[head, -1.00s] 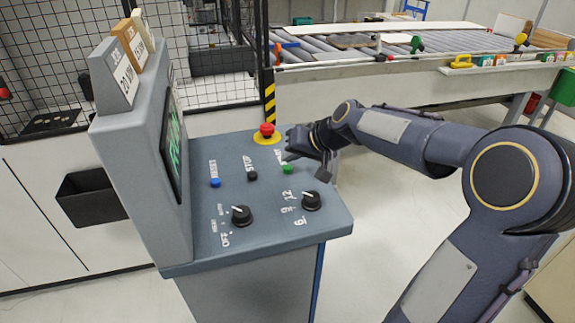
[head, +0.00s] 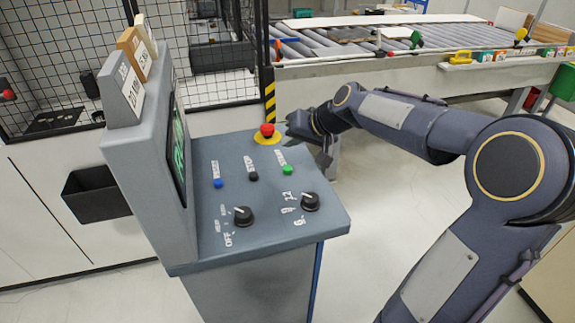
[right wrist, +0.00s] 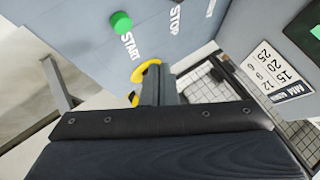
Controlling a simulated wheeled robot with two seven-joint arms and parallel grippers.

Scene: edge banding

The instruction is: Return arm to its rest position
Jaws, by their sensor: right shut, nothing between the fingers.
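My right arm comes in from the right in the head view. Its gripper (head: 325,160) hangs just beyond the right edge of the control console (head: 270,235), near the green START button (head: 288,170) but apart from it. The gripper is shut and empty. In the right wrist view the dark gripper (right wrist: 162,85) shows in front of the console panel, with the green START button (right wrist: 121,22) up and to its left. My left gripper is in neither view.
The console also carries a red emergency button (head: 267,130), a blue button (head: 219,183), a black STOP button (head: 253,176) and two knobs. A screen housing (head: 145,160) rises at its left. A roller conveyor (head: 340,45) stands behind, a mesh fence (head: 215,55) at back left.

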